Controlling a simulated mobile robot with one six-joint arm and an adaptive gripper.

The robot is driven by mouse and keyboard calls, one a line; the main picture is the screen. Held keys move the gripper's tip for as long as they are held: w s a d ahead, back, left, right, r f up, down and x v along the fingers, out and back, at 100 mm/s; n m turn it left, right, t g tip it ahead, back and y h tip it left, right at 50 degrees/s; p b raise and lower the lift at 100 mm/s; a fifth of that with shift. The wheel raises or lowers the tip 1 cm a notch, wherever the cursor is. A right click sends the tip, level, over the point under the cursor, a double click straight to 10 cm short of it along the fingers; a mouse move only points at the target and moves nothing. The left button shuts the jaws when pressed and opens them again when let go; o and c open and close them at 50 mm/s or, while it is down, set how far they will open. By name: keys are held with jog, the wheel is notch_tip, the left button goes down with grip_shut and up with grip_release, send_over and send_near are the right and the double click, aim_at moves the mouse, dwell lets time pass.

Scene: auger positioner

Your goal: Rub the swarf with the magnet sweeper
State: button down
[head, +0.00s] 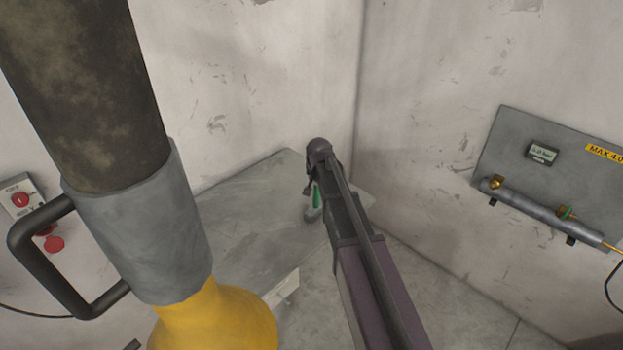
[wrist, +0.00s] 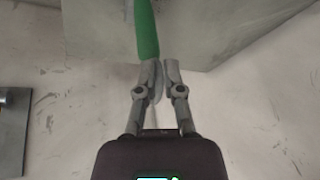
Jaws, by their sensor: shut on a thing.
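The magnet sweeper has a green handle (head: 316,197) and shows beside the end of my arm in the head view, over the grey table. Its green handle also shows at the top of the wrist view (wrist: 147,30). My gripper (wrist: 161,72) is shut on the magnet sweeper near the end of the green part. A grey piece (head: 313,215) shows below the green handle in the head view. I cannot make out any swarf in either view, and my arm hides part of the table.
The grey table (head: 245,220) stands in the corner between two pale walls. A large dark column with a grey collar (head: 150,225) and yellow cone (head: 215,318) fills the left front. A panel with a pipe (head: 545,213) is on the right wall. Red buttons (head: 54,244) are at far left.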

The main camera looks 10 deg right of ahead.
jog(key=shift+r, duration=0.1)
dwell(0.3)
jog(key=shift+r+p, duration=2.95)
jog(key=shift+p, duration=0.05)
jog(key=shift+r, duration=0.1)
jog(key=shift+r+p, duration=1.4)
jog(key=shift+p, duration=0.1)
jog(key=shift+f, duration=0.1)
